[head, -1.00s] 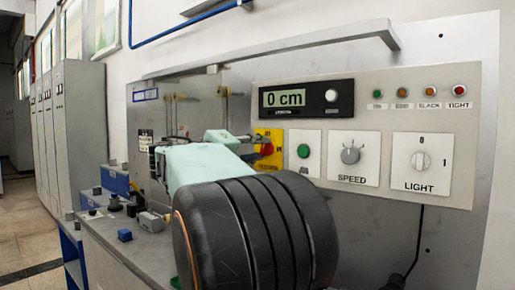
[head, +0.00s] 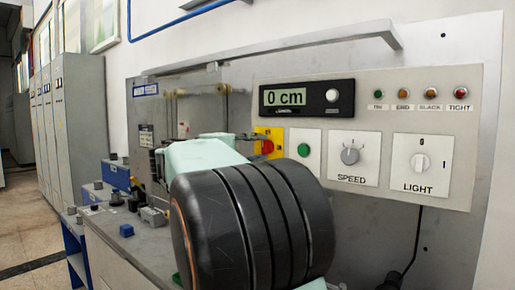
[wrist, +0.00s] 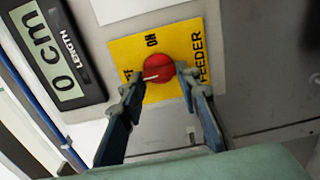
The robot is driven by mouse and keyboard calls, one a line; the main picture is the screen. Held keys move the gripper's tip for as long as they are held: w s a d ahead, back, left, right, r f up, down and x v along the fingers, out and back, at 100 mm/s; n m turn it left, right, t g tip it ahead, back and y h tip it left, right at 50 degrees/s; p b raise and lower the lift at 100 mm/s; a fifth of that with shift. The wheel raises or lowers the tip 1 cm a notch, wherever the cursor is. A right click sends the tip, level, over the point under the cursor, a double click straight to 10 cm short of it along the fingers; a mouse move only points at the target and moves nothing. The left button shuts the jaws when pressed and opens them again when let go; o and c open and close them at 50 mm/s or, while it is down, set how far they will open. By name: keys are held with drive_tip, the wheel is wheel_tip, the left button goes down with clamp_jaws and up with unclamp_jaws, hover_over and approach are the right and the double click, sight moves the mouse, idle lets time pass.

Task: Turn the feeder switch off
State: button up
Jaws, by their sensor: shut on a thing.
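The feeder switch is a round red knob (wrist: 157,68) on a yellow plate (wrist: 118,50) marked FEEDER and ON. In the wrist view its white mark points left, away from ON, toward lettering that a finger partly covers. My gripper (wrist: 157,77) has one finger on each side of the knob and is shut on it. In the head view the red knob (head: 267,147) and yellow plate (head: 276,133) show behind my pale green wrist, with my gripper (head: 257,139) reaching them from the left.
Right of the switch are a green button (head: 304,150), a SPEED dial (head: 350,155) and a LIGHT dial (head: 420,162). A length display (head: 283,98) reading 0 cm sits above. A metal bar (head: 290,45) juts over the panel. Small blocks lie on the bench at left.

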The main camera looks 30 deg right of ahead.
drive_tip(key=o, duration=1.2)
drive_tip(key=shift+c, duration=0.2)
drive_tip(key=shift+a, duration=0.1)
drive_tip(key=v, duration=1.2)
